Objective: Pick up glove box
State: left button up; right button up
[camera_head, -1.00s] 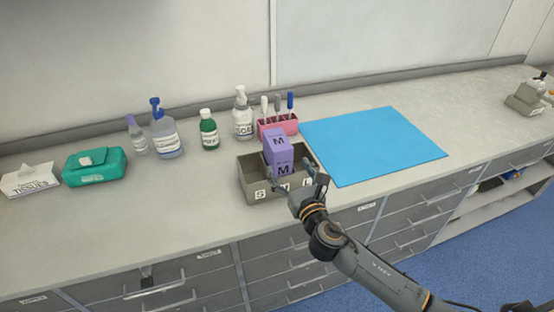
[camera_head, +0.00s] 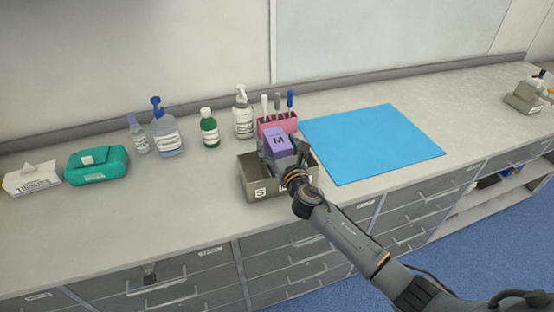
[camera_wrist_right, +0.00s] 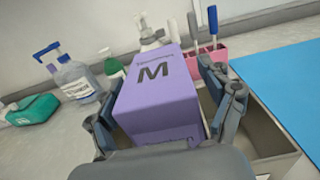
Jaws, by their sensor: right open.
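The purple glove box (camera_head: 279,138), marked M, stands in the middle of a grey bin (camera_head: 250,188) and rises above its rim. My right gripper (camera_head: 284,152) is at the near side of the box, over the bin. In the right wrist view the purple box (camera_wrist_right: 158,95) sits between the two open fingers of the gripper (camera_wrist_right: 164,105), one on each side. The left finger is close to the box; I cannot tell if either touches. The box's lower part is hidden by the gripper and bin. My left gripper is not in view.
A pink holder (camera_head: 268,125) with several droppers stands right behind the bin. Bottles, including a green one (camera_head: 209,134), stand behind left. A green wipes pack (camera_head: 97,165) and tissue box (camera_head: 32,180) lie left. A blue mat (camera_head: 375,145) on the right is bare.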

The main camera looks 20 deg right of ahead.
jog(key=shift+c, duration=0.6)
grip_shut()
jog(key=shift+r, duration=0.1)
